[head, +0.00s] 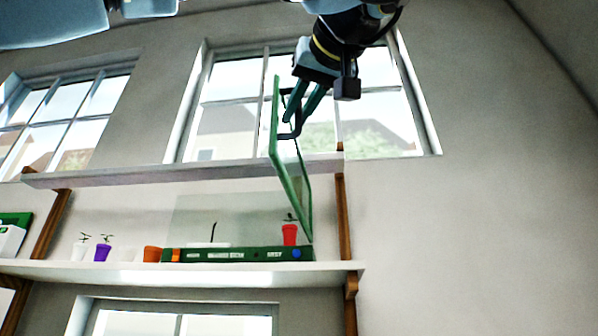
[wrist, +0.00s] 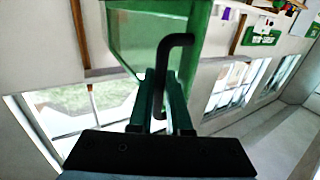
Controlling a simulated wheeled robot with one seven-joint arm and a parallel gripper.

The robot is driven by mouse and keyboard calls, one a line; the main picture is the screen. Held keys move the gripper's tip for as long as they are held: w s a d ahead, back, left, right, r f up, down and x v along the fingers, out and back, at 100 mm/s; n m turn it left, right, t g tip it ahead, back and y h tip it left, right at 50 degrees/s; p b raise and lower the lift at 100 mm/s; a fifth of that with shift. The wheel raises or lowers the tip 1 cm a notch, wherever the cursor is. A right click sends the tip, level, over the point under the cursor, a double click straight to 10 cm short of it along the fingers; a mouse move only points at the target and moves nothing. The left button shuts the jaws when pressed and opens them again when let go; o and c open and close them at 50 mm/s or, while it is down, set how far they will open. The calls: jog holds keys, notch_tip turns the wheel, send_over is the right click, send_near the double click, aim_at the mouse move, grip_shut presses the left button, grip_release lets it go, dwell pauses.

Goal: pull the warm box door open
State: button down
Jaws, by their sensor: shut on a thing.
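The warm box is a clear glass case with a green base (head: 238,255) on the wall shelf in the head view. Its green-edged glass door (head: 291,185) stands swung out from the right side of the box, seen nearly edge-on, so the front looks open. The door's green glass (wrist: 135,45) fills the top middle of the wrist view. My gripper (head: 299,112) is shut on the dark door handle (head: 285,136). In the wrist view, my gripper's fingers (wrist: 163,98) close around the lower part of the bent handle (wrist: 172,44). A red pot (head: 289,234) shows at the box's right end.
The box stands on a white shelf (head: 120,271) beside an orange pot (head: 152,254), a purple pot (head: 102,253) and a white pot (head: 79,251). An upper shelf (head: 130,176) runs behind the door. Bare wall (head: 480,230) lies to the right.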

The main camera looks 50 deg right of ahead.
jog(key=shift+s+f, duration=0.15)
jog(key=shift+f, duration=0.05)
jog(key=c, duration=0.9)
grip_release()
jog(key=shift+r, duration=0.15)
jog(key=shift+o, duration=0.2)
jog(key=v, duration=1.1)
